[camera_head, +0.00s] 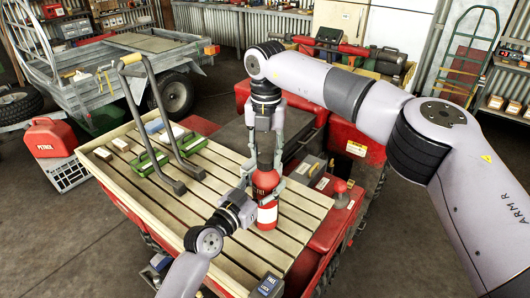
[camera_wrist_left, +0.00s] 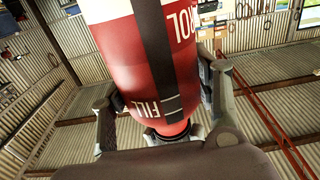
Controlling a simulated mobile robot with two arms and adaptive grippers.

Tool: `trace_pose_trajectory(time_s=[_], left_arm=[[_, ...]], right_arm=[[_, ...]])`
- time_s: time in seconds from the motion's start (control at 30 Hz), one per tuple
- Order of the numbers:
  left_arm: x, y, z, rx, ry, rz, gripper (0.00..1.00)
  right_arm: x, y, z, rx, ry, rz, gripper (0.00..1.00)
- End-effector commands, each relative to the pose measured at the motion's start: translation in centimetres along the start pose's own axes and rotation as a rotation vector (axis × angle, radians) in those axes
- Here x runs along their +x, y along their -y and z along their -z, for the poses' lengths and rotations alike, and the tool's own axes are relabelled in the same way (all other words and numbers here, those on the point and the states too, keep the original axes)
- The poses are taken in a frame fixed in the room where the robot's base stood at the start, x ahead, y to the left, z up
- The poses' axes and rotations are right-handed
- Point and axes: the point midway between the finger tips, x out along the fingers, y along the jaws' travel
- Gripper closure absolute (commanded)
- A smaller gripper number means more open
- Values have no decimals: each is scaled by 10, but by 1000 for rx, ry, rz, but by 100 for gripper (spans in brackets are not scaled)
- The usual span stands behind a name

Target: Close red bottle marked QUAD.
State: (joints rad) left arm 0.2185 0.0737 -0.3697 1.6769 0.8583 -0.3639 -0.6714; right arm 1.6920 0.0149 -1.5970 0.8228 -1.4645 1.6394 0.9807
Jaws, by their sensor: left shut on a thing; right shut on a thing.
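The red bottle (camera_head: 267,214) with a white band stands upright over the slatted deck (camera_head: 215,211) in the head view. In the left wrist view the bottle (camera_wrist_left: 140,62) fills the upper middle, its letters "ROL" and "FILL" upside down. My left gripper (camera_head: 250,188) comes from below and is shut on the bottle's side. My right gripper (camera_head: 267,172) points straight down over the bottle's top and is shut there on what looks like the cap. I cannot read QUAD on the bottle.
A green case (camera_head: 153,160) and a tall grey bar with a tan grip (camera_head: 131,60) are on the deck's left part. A red petrol can (camera_head: 50,138) stands on a crate at the left. A red push button (camera_head: 340,187) is right of the bottle.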

Motion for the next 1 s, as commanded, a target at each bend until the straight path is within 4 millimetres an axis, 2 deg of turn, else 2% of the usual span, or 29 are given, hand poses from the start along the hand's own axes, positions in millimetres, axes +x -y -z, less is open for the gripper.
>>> trace_pose_trajectory(time_s=[0.1, 0.27, 0.3, 0.57, 0.87, 1.0], left_arm=[[0, -1, 0, 0, 1, -2, 100], [0, -1, 0, 0, 1, -2, 100], [0, -1, 0, 0, 1, -2, 100], [0, -1, 0, 0, 1, -2, 100], [0, -1, 0, -1, 1, -1, 100], [0, 0, 0, -1, 1, -1, 100]], right_arm=[[-1, 1, -1, 188, 3, -2, 74], [-1, 1, -1, 198, 3, -2, 74], [-1, 1, -1, 198, 4, -2, 64], [0, 1, -1, 196, 2, -1, 46], [-1, 1, 0, 194, 1, -1, 45], [-9, 1, -1, 195, 3, -1, 45]])
